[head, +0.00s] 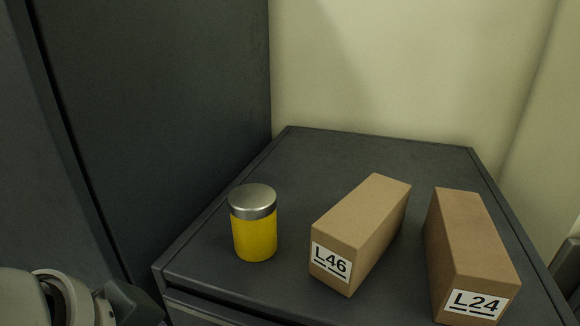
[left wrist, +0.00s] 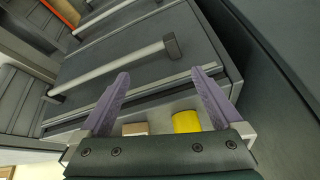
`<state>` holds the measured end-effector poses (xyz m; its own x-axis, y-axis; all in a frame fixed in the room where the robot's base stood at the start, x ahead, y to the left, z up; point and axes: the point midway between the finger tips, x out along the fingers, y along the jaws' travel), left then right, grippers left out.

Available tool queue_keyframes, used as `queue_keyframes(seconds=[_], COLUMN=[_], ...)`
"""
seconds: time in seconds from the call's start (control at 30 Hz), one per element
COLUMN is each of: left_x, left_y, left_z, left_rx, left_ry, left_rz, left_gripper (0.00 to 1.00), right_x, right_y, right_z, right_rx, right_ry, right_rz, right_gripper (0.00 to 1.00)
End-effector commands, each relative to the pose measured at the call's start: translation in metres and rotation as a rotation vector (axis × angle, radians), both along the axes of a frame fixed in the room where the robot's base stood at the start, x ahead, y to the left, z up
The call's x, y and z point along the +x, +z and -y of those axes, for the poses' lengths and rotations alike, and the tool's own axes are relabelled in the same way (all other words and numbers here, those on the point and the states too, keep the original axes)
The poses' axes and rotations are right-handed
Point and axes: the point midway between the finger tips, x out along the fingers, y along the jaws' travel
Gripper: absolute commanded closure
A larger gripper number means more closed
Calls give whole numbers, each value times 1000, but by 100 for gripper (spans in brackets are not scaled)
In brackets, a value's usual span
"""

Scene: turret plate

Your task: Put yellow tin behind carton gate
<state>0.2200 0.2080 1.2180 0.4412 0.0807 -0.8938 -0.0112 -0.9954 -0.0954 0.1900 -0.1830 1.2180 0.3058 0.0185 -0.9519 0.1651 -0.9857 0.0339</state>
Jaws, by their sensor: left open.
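The yellow tin (head: 255,238) with a silver lid stands upright at the left front of the dark cabinet top. It also shows partly in the left wrist view (left wrist: 186,121). The carton gate is two brown cartons with a gap between them: carton L46 (head: 352,236) to the right of the tin, and carton L24 (head: 468,252) farther right. My left gripper (left wrist: 160,78) is open, with nothing between its purple fingers. In the head view, only part of my left arm shows at the lower left, apart from the tin. My right gripper is not in view.
The cabinet top (head: 350,157) is clear behind the cartons, up to a pale wall (head: 400,70). A tall dark panel (head: 165,110) rises along the left. The left wrist view shows a drawer front with a bar handle (left wrist: 120,65).

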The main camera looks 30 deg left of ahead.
Motion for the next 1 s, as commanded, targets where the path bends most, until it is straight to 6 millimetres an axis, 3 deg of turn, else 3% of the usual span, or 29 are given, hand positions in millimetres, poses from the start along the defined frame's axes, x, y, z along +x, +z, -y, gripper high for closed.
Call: queue_keyframes(seconds=[0.1,0.2,0.27,0.43,0.6,0.8,1.0], left_x=[-22,-22,-10,45,87,104,126], left_y=[1,0,0,16,46,64,62], left_z=[19,17,6,-32,-43,-39,-41], left_rx=[-38,-21,18,113,64,-31,-48], left_ry=[-105,-115,-75,83,122,97,100], left_rz=[-112,-115,-66,244,562,714,731], left_gripper=[0,0,0,0,0,0,0], right_x=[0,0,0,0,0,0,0], right_y=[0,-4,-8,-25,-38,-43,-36], right_z=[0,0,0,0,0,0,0], right_rx=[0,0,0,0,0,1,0], right_ry=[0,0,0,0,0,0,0], right_rz=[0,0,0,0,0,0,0], right_gripper=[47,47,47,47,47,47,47])
